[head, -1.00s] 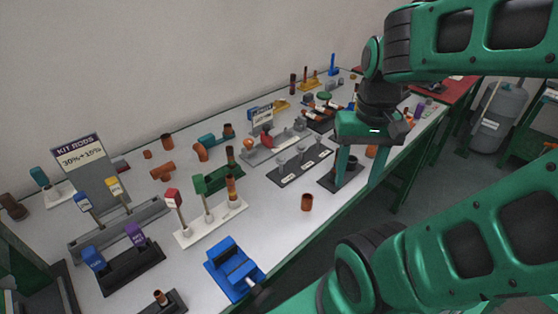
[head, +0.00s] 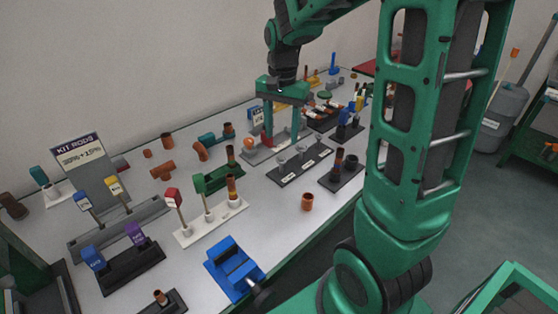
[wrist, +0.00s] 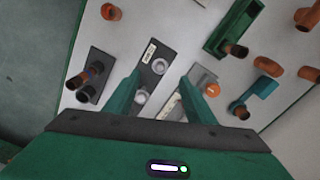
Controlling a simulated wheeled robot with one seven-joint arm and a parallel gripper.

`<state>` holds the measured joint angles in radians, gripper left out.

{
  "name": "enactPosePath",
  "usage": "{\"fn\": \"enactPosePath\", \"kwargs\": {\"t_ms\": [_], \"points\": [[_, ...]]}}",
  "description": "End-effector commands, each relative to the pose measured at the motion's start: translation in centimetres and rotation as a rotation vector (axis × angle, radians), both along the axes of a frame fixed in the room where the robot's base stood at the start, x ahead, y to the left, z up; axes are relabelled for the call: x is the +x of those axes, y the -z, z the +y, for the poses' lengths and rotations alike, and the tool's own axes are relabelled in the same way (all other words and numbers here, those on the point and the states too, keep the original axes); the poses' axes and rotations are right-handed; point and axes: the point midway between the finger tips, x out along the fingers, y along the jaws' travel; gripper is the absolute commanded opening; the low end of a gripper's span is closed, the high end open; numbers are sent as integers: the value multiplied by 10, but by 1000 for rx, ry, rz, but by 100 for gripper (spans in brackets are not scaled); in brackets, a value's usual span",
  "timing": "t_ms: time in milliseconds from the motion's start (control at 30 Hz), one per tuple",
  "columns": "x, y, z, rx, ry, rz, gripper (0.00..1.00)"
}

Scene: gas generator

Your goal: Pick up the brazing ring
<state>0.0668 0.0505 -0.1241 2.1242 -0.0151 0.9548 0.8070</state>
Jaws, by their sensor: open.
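A dark tray (head: 312,168) with white labels carries a few small grey stands. In the wrist view the tray (wrist: 154,52) shows between my fingers, with pale round pieces (wrist: 159,66) on it. I cannot tell for sure which piece is the brazing ring; these round pieces look most like it. My gripper (head: 282,139) is open and points down just behind the tray, near the grey board (head: 258,155). In the wrist view my gripper (wrist: 160,84) has its fingers apart with nothing held. The left finger partly covers the tray's near end.
A black block with upright cylinders (head: 342,172) stands right of the tray. A copper cup (head: 307,202) stands near the front edge. A green holder (head: 222,178) and a blue vise (head: 234,268) are to the left. Copper fittings (head: 162,172) lie further back.

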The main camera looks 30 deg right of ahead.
Motion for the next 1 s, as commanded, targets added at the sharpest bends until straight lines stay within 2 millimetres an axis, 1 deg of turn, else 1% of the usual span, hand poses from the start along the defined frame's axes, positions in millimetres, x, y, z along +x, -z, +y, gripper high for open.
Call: {"fn": "enactPosePath", "kwargs": {"t_ms": [33,100,267,367,500,633,767,1000], "points": [[-1,8,0,0,0,4,50],[-1,16,0,1,0,3,50],[-1,25,-1,0,0,1,50],[0,34,-1,1,0,3,50],[2,54,-1,1,0,4,50],[2,69,-1,0,0,1,50],[2,75,-1,0,0,1,50],[2,76,-2,0,1,0,50]]}}
